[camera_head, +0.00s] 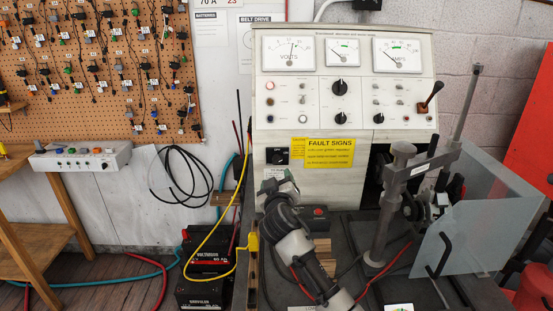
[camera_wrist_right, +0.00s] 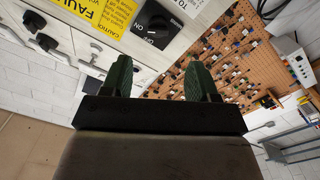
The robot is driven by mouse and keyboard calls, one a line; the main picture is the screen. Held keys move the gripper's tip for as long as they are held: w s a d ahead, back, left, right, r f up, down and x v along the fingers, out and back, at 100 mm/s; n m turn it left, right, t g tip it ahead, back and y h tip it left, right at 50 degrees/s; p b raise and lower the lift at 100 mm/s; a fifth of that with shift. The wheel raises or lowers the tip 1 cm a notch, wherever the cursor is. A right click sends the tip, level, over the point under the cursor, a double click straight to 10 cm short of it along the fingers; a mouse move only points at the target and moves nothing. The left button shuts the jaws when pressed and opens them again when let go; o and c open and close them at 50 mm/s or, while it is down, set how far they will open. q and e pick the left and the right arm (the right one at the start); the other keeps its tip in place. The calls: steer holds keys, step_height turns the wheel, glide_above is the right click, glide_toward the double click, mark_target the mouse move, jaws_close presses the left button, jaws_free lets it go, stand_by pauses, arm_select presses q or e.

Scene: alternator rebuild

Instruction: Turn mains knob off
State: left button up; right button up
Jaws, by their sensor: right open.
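The mains knob (camera_head: 278,156) is a black rotary knob on a black plate, low on the left of the grey test bench front. In the right wrist view the knob (camera_wrist_right: 157,22) shows close up, with white ON/OFF lettering on its plate; I cannot tell its setting for sure. My right gripper (camera_head: 279,187) is just below the knob in the head view. In the wrist view its two green fingers (camera_wrist_right: 160,72) stand apart with nothing between them, and the knob lies beyond their tips. My left gripper is not in view.
A yellow FAULT SIGNS label (camera_head: 327,152) is right of the knob. Meters and smaller knobs fill the panel (camera_head: 345,85) above. A yellow cable (camera_head: 213,232) hangs left of my arm. A post (camera_head: 388,215) and a clear guard (camera_head: 475,235) stand to the right.

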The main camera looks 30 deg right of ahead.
mark_target(277, 161)
steer(key=x, duration=0.3)
steer(key=p+x, duration=0.1)
steer(key=x, duration=0.3)
steer(key=shift+w+d+r, duration=0.1)
steer(key=shift+w+r, duration=0.1)
steer(key=shift+w, duration=0.05)
steer(key=shift+w+d+r, duration=0.1)
steer(key=shift+w+d, duration=0.2)
steer(key=shift+w, duration=0.25)
steer(key=shift+w+d, duration=0.15)
steer(key=shift+w, duration=0.15)
steer(key=shift+c, duration=0.9)
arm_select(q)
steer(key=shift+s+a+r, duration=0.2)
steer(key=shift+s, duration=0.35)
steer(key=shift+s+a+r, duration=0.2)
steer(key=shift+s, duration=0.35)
arm_select(e)
steer(key=c, duration=0.8)
